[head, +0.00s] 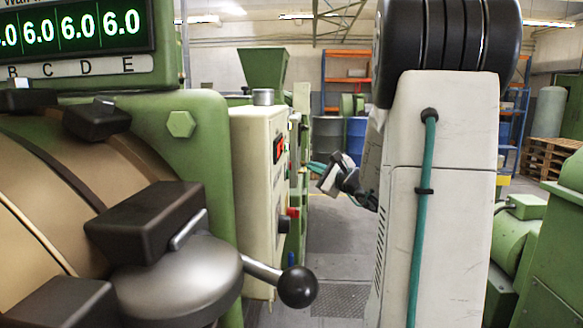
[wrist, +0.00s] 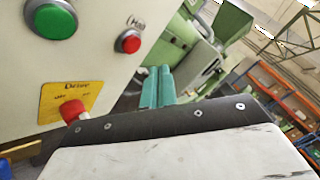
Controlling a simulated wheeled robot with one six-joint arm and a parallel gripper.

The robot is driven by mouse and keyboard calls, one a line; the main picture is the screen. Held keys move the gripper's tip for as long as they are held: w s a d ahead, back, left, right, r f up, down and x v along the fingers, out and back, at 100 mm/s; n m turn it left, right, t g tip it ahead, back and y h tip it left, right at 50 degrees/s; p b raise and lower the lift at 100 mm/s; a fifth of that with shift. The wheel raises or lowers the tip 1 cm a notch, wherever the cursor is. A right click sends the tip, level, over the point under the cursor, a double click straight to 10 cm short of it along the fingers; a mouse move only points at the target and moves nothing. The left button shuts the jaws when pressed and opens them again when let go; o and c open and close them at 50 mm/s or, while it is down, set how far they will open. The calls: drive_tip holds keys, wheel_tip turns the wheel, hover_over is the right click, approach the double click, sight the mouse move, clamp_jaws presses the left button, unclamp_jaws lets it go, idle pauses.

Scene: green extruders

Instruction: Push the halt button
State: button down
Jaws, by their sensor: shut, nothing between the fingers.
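A cream control cabinet (head: 255,185) stands left of centre in the head view, its panel seen edge-on. In the wrist view the panel shows a large green button (wrist: 50,18) and a smaller red button (wrist: 128,41) with a small label above it that I cannot read surely. A red knob (wrist: 73,110) sticks out lower left, by a yellow label (wrist: 70,101). My gripper (wrist: 158,72) has its teal fingers shut together and empty, right of and below the red button in the picture. In the head view my gripper (head: 314,167) is right of the panel, apart from it.
A green machine with a black ball-ended lever (head: 297,287) fills the near left. Green machinery (head: 550,240) stands at the right. Blue drums (head: 328,140) and an orange rack (head: 345,68) are at the back. Floor is open between the cabinet and my arm.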

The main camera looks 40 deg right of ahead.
drive_tip(key=shift+w+a, duration=0.9)
drive_tip(key=shift+w, duration=0.15)
idle(1.4)
drive_tip(key=shift+w+a, duration=0.3)
drive_tip(key=shift+w, duration=0.05)
drive_tip(key=shift+w+a, duration=0.2)
drive_tip(key=shift+w, duration=0.05)
idle(0.6)
idle(0.4)
drive_tip(key=shift+s+d, duration=0.5)
drive_tip(key=shift+s, duration=0.1)
drive_tip(key=s+d, duration=0.3)
drive_tip(key=shift+s+d, duration=0.1)
drive_tip(key=shift+s, duration=0.3)
